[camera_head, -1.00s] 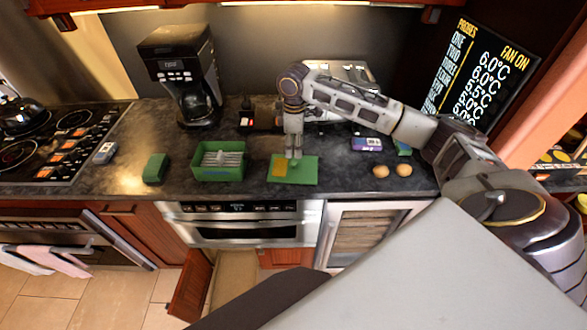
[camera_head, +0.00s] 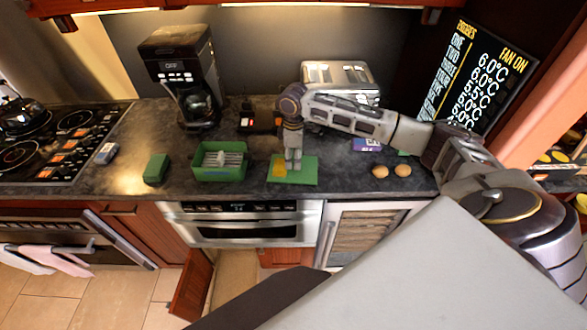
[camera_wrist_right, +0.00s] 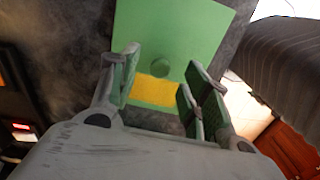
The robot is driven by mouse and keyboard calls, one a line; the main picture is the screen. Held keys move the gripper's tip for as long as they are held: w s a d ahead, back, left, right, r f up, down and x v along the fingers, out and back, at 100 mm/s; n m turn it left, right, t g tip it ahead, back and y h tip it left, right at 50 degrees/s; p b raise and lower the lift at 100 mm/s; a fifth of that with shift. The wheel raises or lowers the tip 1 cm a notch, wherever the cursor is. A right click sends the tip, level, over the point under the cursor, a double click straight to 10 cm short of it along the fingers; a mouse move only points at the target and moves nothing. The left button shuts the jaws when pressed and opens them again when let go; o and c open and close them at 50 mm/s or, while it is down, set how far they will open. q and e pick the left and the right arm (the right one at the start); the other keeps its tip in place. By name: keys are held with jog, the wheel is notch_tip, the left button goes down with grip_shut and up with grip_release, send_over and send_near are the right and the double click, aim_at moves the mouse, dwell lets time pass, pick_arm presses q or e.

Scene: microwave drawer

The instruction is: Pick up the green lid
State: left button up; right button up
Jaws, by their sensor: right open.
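The green lid (camera_head: 306,174) is a flat green sheet lying on the dark counter, with a yellow patch (camera_head: 279,169) at its left side. My right gripper (camera_head: 293,168) points down over the lid's left half. I cannot tell whether the fingertips touch the lid. My left gripper is not in view.
Left of the lid stand an open green box (camera_head: 218,175) with pale contents and a small green block (camera_head: 156,169). Two brown eggs (camera_head: 391,171) sit to the right. A coffee maker (camera_head: 178,66) and a toaster (camera_head: 340,78) stand behind. The counter's front edge is close.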

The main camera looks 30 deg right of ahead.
jog(key=shift+f, duration=1.5)
grip_shut()
